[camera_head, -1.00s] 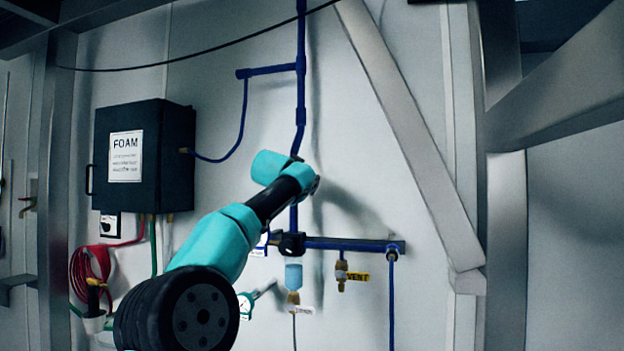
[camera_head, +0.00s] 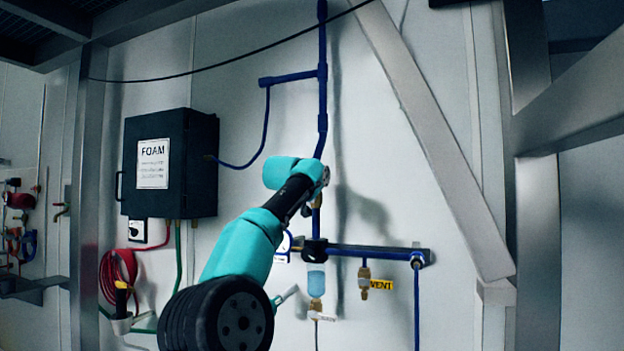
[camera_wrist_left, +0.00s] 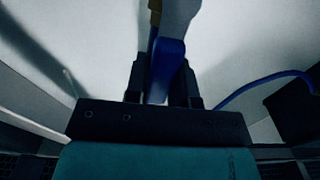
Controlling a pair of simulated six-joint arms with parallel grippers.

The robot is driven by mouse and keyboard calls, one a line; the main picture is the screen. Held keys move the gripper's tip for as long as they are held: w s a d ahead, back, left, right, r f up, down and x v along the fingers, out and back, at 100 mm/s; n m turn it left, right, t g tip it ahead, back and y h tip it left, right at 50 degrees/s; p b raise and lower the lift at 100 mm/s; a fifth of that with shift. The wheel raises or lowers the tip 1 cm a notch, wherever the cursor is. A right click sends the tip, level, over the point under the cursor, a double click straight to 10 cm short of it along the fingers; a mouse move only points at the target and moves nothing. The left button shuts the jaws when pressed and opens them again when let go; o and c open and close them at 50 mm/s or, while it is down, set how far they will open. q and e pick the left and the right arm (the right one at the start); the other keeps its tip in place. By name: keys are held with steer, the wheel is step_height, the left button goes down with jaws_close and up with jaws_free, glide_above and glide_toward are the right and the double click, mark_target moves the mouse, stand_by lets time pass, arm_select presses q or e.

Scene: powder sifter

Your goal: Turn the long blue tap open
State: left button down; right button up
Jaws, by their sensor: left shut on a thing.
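The long blue tap (camera_wrist_left: 170,58) shows in the left wrist view as a blue lever between the two dark fingers of my left gripper (camera_wrist_left: 163,82). The gripper is shut on it. A brass-coloured part (camera_wrist_left: 155,12) shows just beyond the blue lever. In the head view my teal and black left arm reaches up toward the wall piping. There the gripper and the tap are hidden behind the arm or too small to tell. My right gripper is in neither view.
A black FOAM box (camera_head: 170,163) hangs on the wall left of my arm. A blue pipe (camera_head: 322,85) runs down the wall behind it. A grey diagonal beam (camera_head: 435,140) and metal posts stand farther right.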

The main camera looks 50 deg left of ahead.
arm_select(q)
steer(key=shift+f, duration=0.1)
steer(key=c, duration=1)
jaws_free()
steer(key=shift+o, duration=0.2)
steer(key=shift+s, duration=0.15)
steer(key=v, duration=1.7)
steer(key=shift+d, duration=0.1)
